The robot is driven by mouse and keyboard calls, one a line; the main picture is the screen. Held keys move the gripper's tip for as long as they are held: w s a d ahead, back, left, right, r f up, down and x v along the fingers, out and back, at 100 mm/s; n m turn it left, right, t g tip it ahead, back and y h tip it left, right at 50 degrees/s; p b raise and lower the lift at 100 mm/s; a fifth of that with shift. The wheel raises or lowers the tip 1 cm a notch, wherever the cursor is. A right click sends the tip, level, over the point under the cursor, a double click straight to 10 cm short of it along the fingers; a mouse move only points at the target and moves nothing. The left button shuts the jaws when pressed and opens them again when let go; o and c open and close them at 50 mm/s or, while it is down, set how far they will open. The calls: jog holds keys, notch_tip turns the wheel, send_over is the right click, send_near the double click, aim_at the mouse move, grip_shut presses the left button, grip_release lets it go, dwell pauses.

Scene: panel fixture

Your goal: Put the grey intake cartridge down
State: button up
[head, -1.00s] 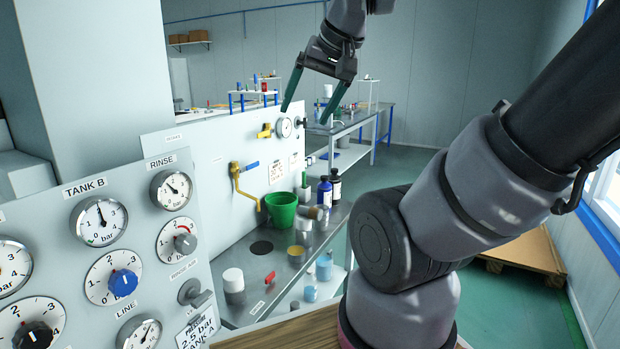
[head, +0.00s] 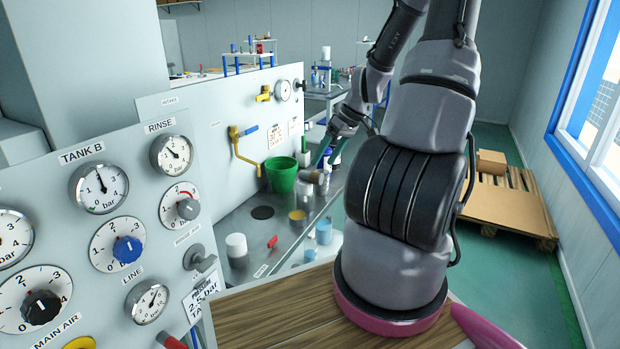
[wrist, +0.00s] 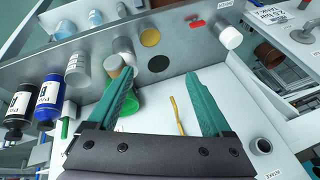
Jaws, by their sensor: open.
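My gripper (head: 328,152) is open, with its green fingers over the metal bench behind the panel. In the wrist view the fingers (wrist: 161,72) are spread wide with nothing held between them. A grey cylinder (wrist: 123,45) stands on the bench beyond the left fingertip, apart from it as far as I can see. I cannot tell for certain whether it is the grey intake cartridge. A tan cylinder (wrist: 112,64) is beside it and also shows near the green bucket in the head view (head: 312,176). The left finger partly hides the bucket (head: 282,174).
A dark round spot (wrist: 159,63) and a yellow disc (wrist: 150,37) are on the bench. A blue bottle (wrist: 49,102) and a dark bottle (wrist: 18,112) stand at left. The white panel (head: 215,140) carries a yellow pipe (head: 243,150). A white-topped cylinder (head: 237,246) stands nearer.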

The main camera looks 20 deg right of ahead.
aim_at(314, 174)
jog(key=w+d+f+n+t+y, duration=0.1)
jog(key=w+d+f+t+y, duration=0.3)
jog(key=d, duration=0.3)
jog(key=shift+t+h, duration=0.5)
jog(key=shift+t, duration=0.1)
jog(key=shift+d+f+x, duration=0.15)
jog(key=shift+x, duration=2.6)
jog(key=shift+d+f+x, duration=0.1)
jog(key=shift+d+x, duration=0.05)
jog(key=shift+x, duration=2.6)
grip_shut()
